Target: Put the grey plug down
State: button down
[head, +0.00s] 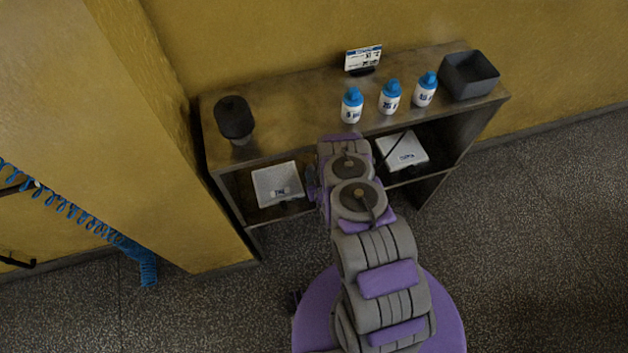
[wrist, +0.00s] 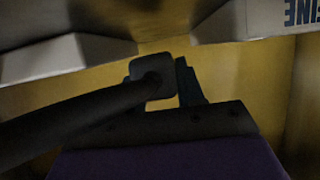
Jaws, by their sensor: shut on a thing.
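In the wrist view the grey plug (wrist: 152,72) looks like a dark rounded block, with a thick dark cable-like length running from it to the lower left. My gripper (wrist: 172,82) is shut on the plug; one dark finger shows at the plug's right side. In the head view my arm reaches to the front of the shelf unit, and its own links hide the gripper and the plug. Whether the plug touches any surface cannot be told.
The shelf unit (head: 292,143) holds a left white box (head: 277,184) and a right white box (head: 404,152) below. On top stand a dark canister (head: 234,117), three blue-capped bottles (head: 389,98), a small sign (head: 363,58) and a grey bin (head: 469,76). A blue coiled hose (head: 90,222) hangs left.

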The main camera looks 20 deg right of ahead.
notch_tip(320, 180, down, 2)
jog(key=shift+f+b, duration=0.25)
jog(key=shift+b, duration=0.1)
jog(key=shift+r, duration=0.15)
jog(key=c, duration=1)
grip_release()
jog(key=shift+o, duration=0.2)
jog(key=p+v, duration=0.4)
jog(key=v, duration=0.8)
jog(key=shift+p, duration=0.3)
